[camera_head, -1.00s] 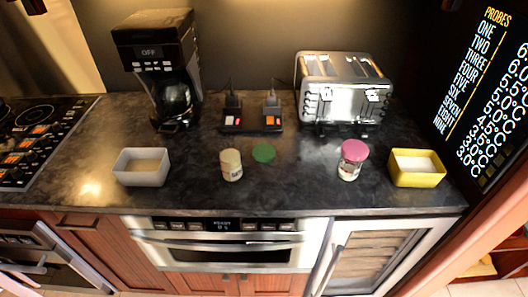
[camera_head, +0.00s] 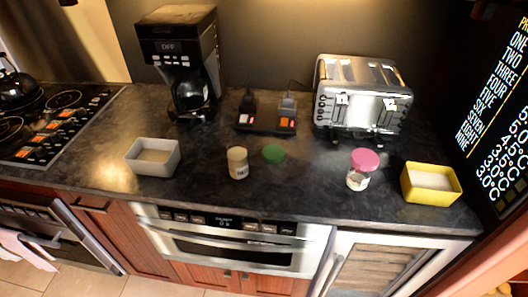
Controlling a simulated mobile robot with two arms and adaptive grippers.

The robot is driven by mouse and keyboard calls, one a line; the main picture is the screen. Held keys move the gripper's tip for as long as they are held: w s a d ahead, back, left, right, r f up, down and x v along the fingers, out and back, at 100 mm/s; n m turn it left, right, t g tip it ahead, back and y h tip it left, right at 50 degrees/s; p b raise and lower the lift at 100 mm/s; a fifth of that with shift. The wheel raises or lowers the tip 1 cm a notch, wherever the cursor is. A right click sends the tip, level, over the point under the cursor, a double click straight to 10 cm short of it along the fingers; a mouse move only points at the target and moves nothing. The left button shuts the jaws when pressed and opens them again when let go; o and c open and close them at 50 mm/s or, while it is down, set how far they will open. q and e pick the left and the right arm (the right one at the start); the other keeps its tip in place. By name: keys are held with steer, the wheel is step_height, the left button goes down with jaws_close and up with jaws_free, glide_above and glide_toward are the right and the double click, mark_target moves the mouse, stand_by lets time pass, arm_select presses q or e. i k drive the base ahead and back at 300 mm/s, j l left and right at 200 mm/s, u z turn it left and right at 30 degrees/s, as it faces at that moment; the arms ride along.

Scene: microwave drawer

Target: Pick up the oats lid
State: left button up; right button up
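A round green lid (camera_head: 273,154) lies flat on the dark counter (camera_head: 300,190). Just left of it stands a small cream jar (camera_head: 238,163) with a label too blurred to read; the lid and jar are apart. Further right a glass jar (camera_head: 357,180) stands with a pink lid (camera_head: 365,160) on its top. I cannot read which of these is marked oats. Neither of my grippers is in view.
A grey box (camera_head: 153,170) and a yellow box (camera_head: 402,183) stand at either side. Behind are a coffee maker (camera_head: 184,50), a black device with two upright pieces (camera_head: 266,120) and a toaster (camera_head: 360,92). A kettle (camera_head: 15,88) stands on the stove at left. The counter's front middle is clear.

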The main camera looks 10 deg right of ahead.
mark_target(273, 153)
steer(key=l+u, duration=0.35)
steer(key=k+l+u, duration=0.15)
steer(key=l+u, duration=0.2)
steer(key=k+l+u, duration=0.15)
steer(key=l+u, duration=0.2)
